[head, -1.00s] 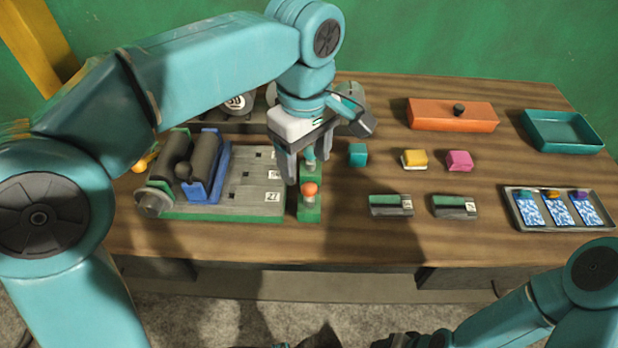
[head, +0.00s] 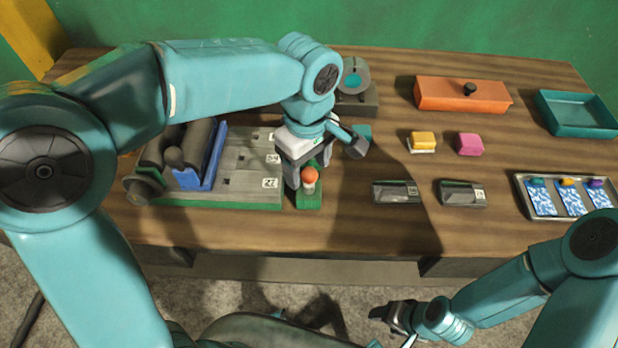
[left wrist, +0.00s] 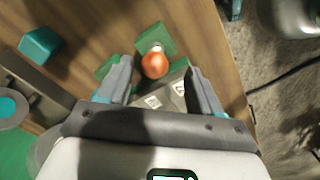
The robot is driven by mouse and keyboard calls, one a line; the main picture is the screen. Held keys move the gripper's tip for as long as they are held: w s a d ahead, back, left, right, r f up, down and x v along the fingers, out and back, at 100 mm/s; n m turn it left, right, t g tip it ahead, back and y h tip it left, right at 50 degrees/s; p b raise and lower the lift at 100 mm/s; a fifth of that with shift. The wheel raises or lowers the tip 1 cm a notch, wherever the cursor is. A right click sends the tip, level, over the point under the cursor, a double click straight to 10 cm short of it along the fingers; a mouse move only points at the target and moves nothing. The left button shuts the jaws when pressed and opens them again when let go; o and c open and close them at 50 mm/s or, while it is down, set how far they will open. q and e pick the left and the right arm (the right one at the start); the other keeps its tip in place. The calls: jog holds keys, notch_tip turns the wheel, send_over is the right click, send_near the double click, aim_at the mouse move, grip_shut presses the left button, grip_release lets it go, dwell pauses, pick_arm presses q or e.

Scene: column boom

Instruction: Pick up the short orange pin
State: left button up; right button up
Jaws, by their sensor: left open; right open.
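The short orange pin (head: 309,174) has a round orange head on a pale stem and stands upright on a green block (head: 309,200) near the table's front edge. In the left wrist view the orange head (left wrist: 154,65) shows between the fingertips, toward their far end. My left gripper (head: 307,177) is open and points down at the pin, with a finger to either side. Contact with the pin cannot be told. It also shows in the left wrist view (left wrist: 160,80). My right gripper (head: 384,313) is open and empty, in front of the table above the floor.
A grey board (head: 245,180) with number labels and dark rollers lies left of the pin. A teal cube (head: 360,134) stands behind right. Yellow (head: 423,141) and pink (head: 470,144) blocks and dark holders (head: 397,192) lie right. Bare wood separates them.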

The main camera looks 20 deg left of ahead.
aim_at(309, 181)
pick_arm(q)
jog(key=shift+s+f, duration=0.15)
jog(key=shift+f, duration=0.1)
jog(key=shift+w+f, duration=0.25)
jog(key=shift+f, duration=1.1)
jog(key=shift+w+f, duration=0.2)
jog(key=shift+f, duration=1.15)
jog(key=c, duration=1.1)
